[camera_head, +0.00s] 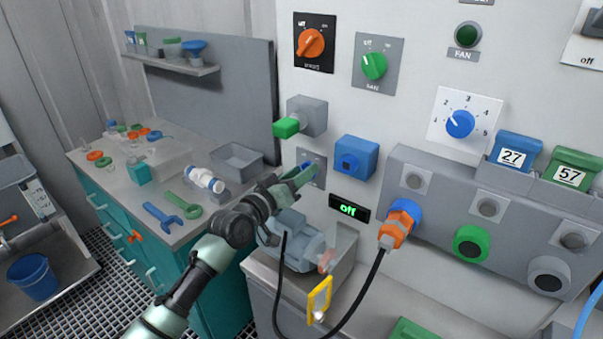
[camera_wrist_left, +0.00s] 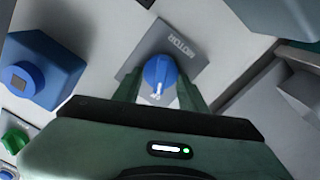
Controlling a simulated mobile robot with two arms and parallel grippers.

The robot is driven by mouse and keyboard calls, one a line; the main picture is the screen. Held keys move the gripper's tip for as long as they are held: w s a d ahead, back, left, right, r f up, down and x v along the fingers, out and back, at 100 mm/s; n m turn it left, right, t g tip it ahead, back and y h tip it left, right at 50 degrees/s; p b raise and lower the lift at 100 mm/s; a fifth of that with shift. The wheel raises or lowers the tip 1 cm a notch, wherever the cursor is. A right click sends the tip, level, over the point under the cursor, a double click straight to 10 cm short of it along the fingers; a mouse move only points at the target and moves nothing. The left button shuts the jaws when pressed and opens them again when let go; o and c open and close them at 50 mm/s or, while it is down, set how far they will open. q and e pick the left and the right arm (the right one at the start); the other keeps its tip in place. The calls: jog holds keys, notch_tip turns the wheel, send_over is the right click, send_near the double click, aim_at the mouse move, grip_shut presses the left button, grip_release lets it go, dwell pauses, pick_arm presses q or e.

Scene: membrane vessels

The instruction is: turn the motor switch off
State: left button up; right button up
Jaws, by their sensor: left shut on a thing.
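The motor switch is a blue round knob (camera_wrist_left: 158,70) with a white pointer line, on a grey plate (camera_wrist_left: 186,48) lettered MOTOR. The pointer faces down in the wrist view, toward a small mark too small to read. In the head view the grey plate (camera_head: 319,160) is on the light wall panel, with the knob largely hidden. My left gripper (camera_head: 303,177) reaches it from the lower left. In the wrist view its two fingers (camera_wrist_left: 160,88) are on either side of the knob and shut on it. My right gripper is not in view.
A small display (camera_head: 348,208) reads "off" in green. A grey-blue motor (camera_head: 291,243) and a black cable with an orange plug (camera_head: 398,225) are below.

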pick_arm(q)
jog(key=shift+f, duration=0.1)
dwell(0.4)
jog(key=o, duration=1.3)
jog(key=shift+o, duration=0.2)
jog(key=shift+s+a, duration=0.1)
jog(key=v, duration=0.7)
jog(key=shift+s+a+b, duration=0.2)
jog(key=shift+b, duration=0.2)
